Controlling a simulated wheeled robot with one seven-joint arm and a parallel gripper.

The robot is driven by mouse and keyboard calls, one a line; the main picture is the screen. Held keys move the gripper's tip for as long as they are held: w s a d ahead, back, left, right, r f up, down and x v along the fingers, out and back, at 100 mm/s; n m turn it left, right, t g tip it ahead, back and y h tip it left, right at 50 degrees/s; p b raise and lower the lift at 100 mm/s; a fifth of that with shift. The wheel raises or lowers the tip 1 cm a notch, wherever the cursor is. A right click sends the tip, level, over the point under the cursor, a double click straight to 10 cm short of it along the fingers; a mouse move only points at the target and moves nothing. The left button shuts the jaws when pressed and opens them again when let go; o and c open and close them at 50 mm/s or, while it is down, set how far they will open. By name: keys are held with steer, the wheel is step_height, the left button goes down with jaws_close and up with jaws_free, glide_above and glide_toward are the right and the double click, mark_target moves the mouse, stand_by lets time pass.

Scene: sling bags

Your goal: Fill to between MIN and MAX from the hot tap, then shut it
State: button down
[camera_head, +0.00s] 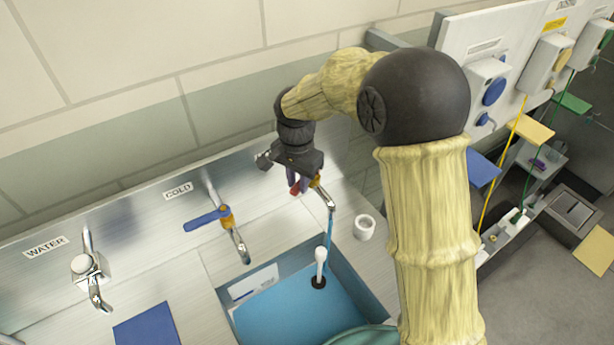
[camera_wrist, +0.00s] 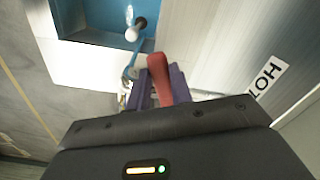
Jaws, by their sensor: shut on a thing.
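My gripper (camera_head: 297,182) is at the hot tap, its purple fingers shut on the red lever (camera_wrist: 160,80). The HOT label (camera_wrist: 267,80) is beside it in the wrist view. The tap's spout (camera_head: 329,200) points over the sink (camera_head: 362,286), and a thin blue stream (camera_head: 328,232) runs down from it. The stream also shows in the wrist view (camera_wrist: 130,70). Blue water (camera_head: 290,318) covers the sink's bottom. A white upright pipe (camera_head: 320,263) with a black base stands in it. A white plate (camera_head: 254,282) is on the sink's back wall; its marks are too small to read.
The cold tap (camera_head: 238,240) with a blue lever and a WATER tap (camera_head: 95,285) are to the left. A white ring (camera_head: 365,227) sits on the counter right of the sink. A blue mat (camera_head: 146,328) lies at the front left. A green rounded thing (camera_head: 362,337) overlaps the sink's front.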

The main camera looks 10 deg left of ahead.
mark_target(298, 185)
steer(key=shift+r, duration=0.1)
steer(key=c, duration=1.2)
jaws_free()
steer(key=shift+c, duration=0.2)
steer(key=shift+r, duration=0.1)
step_height(298, 185, up, 17)
steer(key=b, duration=0.2)
steer(key=s+d+f+n+t, duration=0.1)
steer(key=s+d+f, duration=0.3)
steer(key=d+f, duration=0.2)
steer(key=s+d+f+n, duration=0.2)
steer(key=s+d+f, duration=0.2)
steer(key=d, duration=0.7)
steer(key=s+d+f+n+t, duration=0.1)
steer(key=s+d+f+n, duration=0.1)
steer(key=s+d+f, duration=0.3)
steer(key=d+f, duration=0.3)
steer(key=d, duration=0.1)
steer(key=shift+f+t, duration=0.3)
steer(key=shift+f, duration=0.1)
